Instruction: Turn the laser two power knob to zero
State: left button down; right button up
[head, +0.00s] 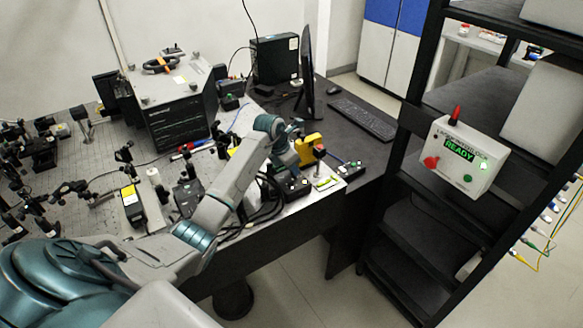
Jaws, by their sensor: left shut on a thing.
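My left arm reaches across the bench from the lower left. Its gripper (286,168) points down at a small black control box (293,188) near the bench's front right corner. The gripper is shut on what appears to be a knob on this box; the fingers and knob are too small and partly covered to show clearly. No label or dial mark is readable, so I cannot tell the knob's setting. My right gripper is not in view.
Black cables (266,200) lie left of the box. A monitor (308,72) and keyboard (362,119) are behind. A lit READY panel (463,155) hangs on the right rack.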

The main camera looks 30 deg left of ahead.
pick_arm(q)
jog(key=c, duration=1.3)
grip_release()
jog(key=shift+c, duration=0.2)
jog(key=b+v, duration=0.4)
jog(key=v, duration=0.7)
jog(key=shift+f, duration=0.15)
